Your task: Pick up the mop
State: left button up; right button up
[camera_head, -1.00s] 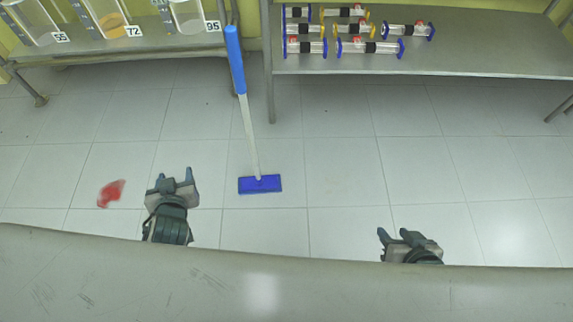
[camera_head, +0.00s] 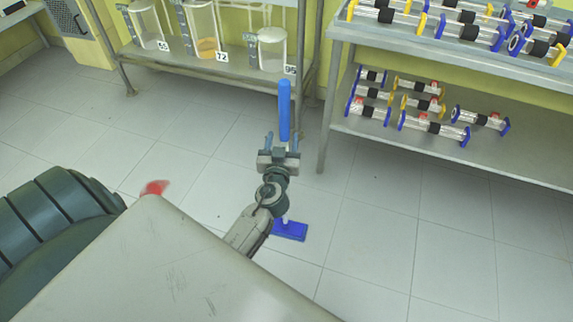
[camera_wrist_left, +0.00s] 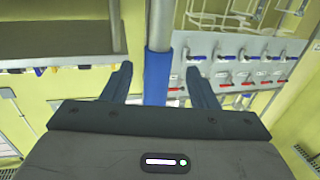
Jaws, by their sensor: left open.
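The mop stands upright on the floor, with a blue grip (camera_head: 284,108) at its top and a flat blue head (camera_head: 290,231) at its foot. My left arm hides most of its shaft in the head view. My left gripper (camera_head: 282,141) is open, with its fingers on either side of the mop's line in the head view. In the left wrist view the mop's blue part (camera_wrist_left: 157,76) and pale shaft (camera_wrist_left: 160,22) show between the two open fingers (camera_wrist_left: 158,85), with gaps at both sides. My right gripper is out of view.
A shelf with numbered glass vessels (camera_head: 205,35) stands behind the mop. A metal rack (camera_head: 470,165) with several glass tubes stands at the right. The tiled floor at lower right is clear.

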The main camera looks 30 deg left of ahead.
pick_arm(q)
jog(key=p+x, duration=0.1)
jog(key=x, duration=0.4)
jog(key=shift+w+d, duration=0.1)
jog(key=shift+w, duration=0.05)
jog(key=shift+c, duration=0.2)
jog(key=shift+r, duration=0.1)
jog(key=c, duration=1)
